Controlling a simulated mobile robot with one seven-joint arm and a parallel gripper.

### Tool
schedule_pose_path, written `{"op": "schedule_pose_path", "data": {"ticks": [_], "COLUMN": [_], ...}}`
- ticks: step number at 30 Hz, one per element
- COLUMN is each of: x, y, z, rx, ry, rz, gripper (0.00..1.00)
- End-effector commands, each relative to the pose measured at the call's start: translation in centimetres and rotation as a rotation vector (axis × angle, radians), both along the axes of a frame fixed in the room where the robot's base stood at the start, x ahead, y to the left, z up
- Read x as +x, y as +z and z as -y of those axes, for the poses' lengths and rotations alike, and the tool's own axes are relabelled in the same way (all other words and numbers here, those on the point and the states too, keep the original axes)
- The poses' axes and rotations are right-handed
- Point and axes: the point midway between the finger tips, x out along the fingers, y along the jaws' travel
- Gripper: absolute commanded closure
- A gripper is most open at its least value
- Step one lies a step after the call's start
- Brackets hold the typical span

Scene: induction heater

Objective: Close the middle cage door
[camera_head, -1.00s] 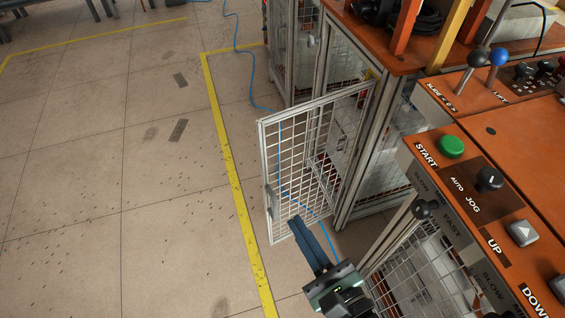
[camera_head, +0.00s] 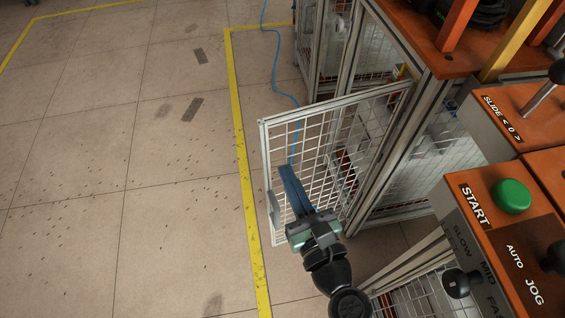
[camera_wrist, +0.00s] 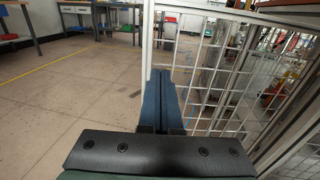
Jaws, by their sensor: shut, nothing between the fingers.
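The middle cage door (camera_head: 318,115) is a white-framed wire mesh panel. It stands swung out from the cage into the floor area, with its hinge side at the cage post on the right. A grey handle (camera_head: 273,210) is on its free edge at the left. My gripper (camera_head: 288,170) is shut and empty, its blue fingers pointing away from me in front of the mesh, near the free edge. In the wrist view the door (camera_wrist: 230,75) lies ahead and right of the fingers (camera_wrist: 160,75). I cannot tell whether the fingers touch it.
An orange control panel (camera_head: 500,225) with a green start button (camera_head: 511,196) stands close on the right. A blue cable (camera_head: 276,70) runs over the floor behind the door. Open floor (camera_head: 120,180) lies left of the yellow line (camera_head: 243,150).

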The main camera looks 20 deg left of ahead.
Motion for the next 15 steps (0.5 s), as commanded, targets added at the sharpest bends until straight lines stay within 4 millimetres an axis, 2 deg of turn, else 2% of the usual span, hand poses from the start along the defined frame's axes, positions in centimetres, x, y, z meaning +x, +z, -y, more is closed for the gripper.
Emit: {"op": "schedule_pose_path", "data": {"ticks": [6,15], "x": [2.1,2.6], "y": [-0.1,0.0], "z": [-2.1,-2.7], "rx": [0.001,0.0], "ry": [0.001,-0.001], "rz": [0.001,-0.001], "gripper": [1.0,1.0]}}
